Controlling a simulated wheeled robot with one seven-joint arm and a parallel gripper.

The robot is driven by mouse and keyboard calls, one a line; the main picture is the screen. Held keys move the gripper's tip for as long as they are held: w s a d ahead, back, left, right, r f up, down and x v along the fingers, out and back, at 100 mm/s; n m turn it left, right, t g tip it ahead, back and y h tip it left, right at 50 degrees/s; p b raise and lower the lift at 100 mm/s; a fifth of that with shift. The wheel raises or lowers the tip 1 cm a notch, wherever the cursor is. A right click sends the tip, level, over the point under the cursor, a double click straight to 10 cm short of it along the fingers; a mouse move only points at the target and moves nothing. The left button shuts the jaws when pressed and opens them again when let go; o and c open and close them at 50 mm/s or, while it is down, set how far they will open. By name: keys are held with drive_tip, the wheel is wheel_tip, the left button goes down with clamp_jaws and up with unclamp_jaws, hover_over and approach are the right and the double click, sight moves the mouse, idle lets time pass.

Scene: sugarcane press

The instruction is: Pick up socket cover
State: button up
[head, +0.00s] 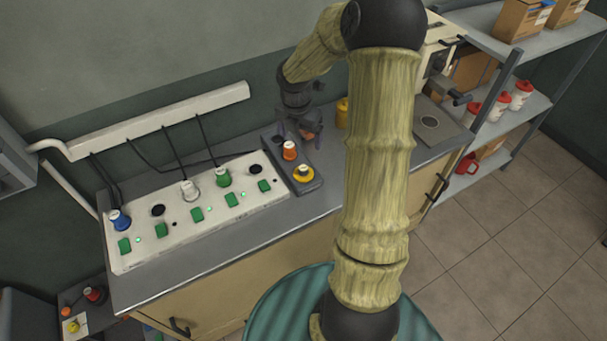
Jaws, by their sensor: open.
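No thing is plainly marked as the socket cover; the small parts on a dark tray (312,184) are the likeliest match. On it stand an orange piece with a pale top (289,150) and a yellow round piece with a pale top (303,173). My gripper (308,133) points down over the tray's back end, behind and right of the orange piece. It is open. Its fingertips are small and partly hidden here, and I cannot tell what lies under them.
A white socket panel (190,234) left of the tray holds blue (119,220), white (190,189) and green (222,177) plugs, and green switches. A yellow container (342,113) stands behind. My arm hides the counter's middle right. Shelves (530,110) hold red-lidded cups.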

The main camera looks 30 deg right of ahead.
approach(303, 168)
drive_tip(key=f, duration=0.5)
drive_tip(key=shift+w+d, duration=0.1)
drive_tip(key=shift+d, duration=0.2)
drive_tip(key=shift+f, duration=0.1)
drive_tip(key=shift+w+d+f+p, duration=0.15)
drive_tip(key=shift+f+p, duration=0.2)
drive_tip(key=shift+f, duration=0.9)
drive_tip(key=shift+w+d+f+p, duration=0.1)
drive_tip(key=shift+f+p, duration=0.25)
drive_tip(key=shift+f, duration=0.9)
drive_tip(key=c, duration=1.1)
